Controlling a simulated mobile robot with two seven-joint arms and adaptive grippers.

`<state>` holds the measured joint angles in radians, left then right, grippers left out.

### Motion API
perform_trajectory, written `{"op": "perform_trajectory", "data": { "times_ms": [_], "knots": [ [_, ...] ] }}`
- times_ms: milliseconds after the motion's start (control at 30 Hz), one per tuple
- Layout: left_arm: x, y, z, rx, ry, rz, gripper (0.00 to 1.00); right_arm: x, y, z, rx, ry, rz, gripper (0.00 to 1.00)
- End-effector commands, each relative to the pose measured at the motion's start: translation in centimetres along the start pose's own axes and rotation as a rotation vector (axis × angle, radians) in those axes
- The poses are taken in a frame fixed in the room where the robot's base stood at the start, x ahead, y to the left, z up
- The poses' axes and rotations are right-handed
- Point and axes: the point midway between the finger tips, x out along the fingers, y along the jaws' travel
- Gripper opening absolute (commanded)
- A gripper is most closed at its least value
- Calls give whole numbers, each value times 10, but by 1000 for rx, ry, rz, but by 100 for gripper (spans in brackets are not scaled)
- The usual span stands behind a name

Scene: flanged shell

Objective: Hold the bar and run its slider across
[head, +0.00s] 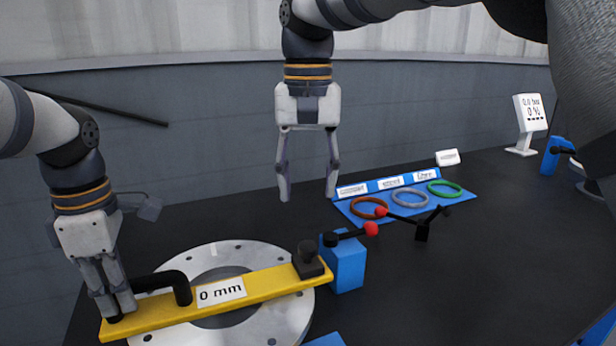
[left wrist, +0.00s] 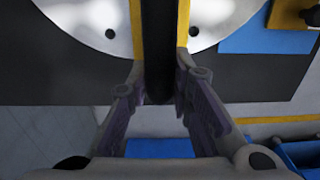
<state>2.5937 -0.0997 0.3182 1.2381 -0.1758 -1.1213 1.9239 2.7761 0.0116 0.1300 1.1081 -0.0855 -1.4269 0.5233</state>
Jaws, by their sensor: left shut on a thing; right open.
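The yellow bar (head: 255,292) lies across the round silver flange (head: 230,249), with a label reading "0 mm" (head: 221,292). Its black slider (head: 311,264), topped by a knob, sits near the bar's right end. A bent black handle (head: 165,278) rises near the left end. My left gripper (head: 115,306) is shut on the handle; in the left wrist view the black handle (left wrist: 158,40) runs between its fingers (left wrist: 159,72). My right gripper (head: 308,194) is open and empty, pointing down, above the table and well above the slider.
A blue block (head: 345,262) with a black lever and red knob stands close right of the slider. Behind it a blue board (head: 370,217) holds brown, grey and green rings. A black forked stand (head: 421,231) is nearby. A white display (head: 530,113) stands at the far right.

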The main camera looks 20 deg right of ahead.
Motion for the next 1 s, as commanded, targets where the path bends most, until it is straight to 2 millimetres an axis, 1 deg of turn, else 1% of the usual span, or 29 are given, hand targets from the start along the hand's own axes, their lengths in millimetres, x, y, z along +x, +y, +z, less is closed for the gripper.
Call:
{"op": "perform_trajectory", "data": {
  "times_ms": [100, 400, 433, 467, 500, 533, 800, 867, 967, 1000],
  "knots": [
    [1, 0, -1, 0, 3, -1, 0, -7, 0, 0, 0, -1, 0, 45],
    [0, 0, -1, 0, 2, -1, 0, -7, 0, 0, 0, -1, 0, 45],
    [0, 0, -1, 0, 2, -1, 22, -7, 0, 0, 0, -1, 0, 45],
    [0, 0, -1, 1, 2, -1, 29, -7, 0, 0, 0, -1, 0, 45],
    [0, 0, 0, 1, 2, -1, 38, -7, 0, 0, 0, -1, 0, 45],
    [0, 0, 0, 0, 2, -1, 43, -7, 0, 0, 0, -1, 0, 45],
    [0, 0, 0, 0, 0, 0, 43, -7, 0, 0, 0, -1, 0, 45],
    [-3, 0, 0, 0, 0, 1, 43, -7, 0, 0, 0, 0, 0, 45],
    [-21, 1, 0, 1, 1, 5, 43, -7, 0, 0, 0, 0, 0, 45],
    [-31, 1, 0, 1, 1, 6, 43, -7, 0, 0, 0, 0, 0, 45]
  ]
}}
